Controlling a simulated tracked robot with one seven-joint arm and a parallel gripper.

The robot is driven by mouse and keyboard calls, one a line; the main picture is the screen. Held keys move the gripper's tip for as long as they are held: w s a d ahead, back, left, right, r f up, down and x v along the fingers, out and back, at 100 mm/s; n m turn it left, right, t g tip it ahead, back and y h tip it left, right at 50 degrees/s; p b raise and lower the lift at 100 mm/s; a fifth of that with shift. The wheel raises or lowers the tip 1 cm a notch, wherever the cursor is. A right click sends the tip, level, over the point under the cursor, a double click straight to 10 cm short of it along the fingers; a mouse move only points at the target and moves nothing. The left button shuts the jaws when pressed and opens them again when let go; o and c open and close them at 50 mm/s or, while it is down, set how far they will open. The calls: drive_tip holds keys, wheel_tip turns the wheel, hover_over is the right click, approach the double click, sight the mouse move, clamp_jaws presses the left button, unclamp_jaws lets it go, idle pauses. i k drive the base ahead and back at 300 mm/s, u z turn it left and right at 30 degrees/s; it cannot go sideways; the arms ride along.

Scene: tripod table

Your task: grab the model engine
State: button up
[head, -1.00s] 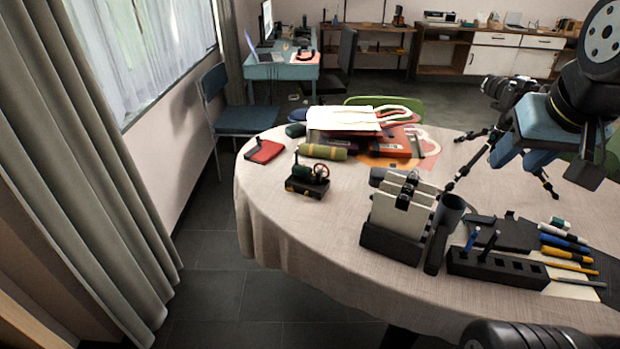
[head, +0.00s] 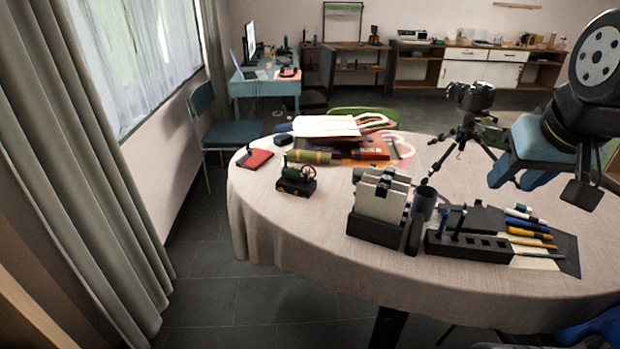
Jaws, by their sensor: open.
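The model engine (head: 296,180) is a small dark green and black machine with a reddish flywheel. It stands upright on the cloth-covered table (head: 285,225), near the left edge. My gripper (head: 541,196) hangs over the right side of the table, blue with dark finger parts. It is open and far to the right of the engine, with nothing seen between its fingers. The engine is in plain view.
A card holder (head: 378,208), a dark cup (head: 425,203) and a pen organizer (head: 470,246) stand right of the engine. A green roll (head: 309,156), a red notebook (head: 255,159) and a bag (head: 335,127) lie behind it. A camera tripod (head: 466,130) stands farther back. Cloth left of the engine is clear.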

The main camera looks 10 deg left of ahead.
sight(291, 180)
drive_tip(key=u, duration=0.3)
drive_tip(key=i, duration=0.15)
drive_tip(key=z, duration=2.7)
drive_tip(key=k, duration=1.3)
drive_tip(key=u, duration=1.75)
drive_tip(key=i, duration=0.8)
drive_tip(key=u, duration=0.1)
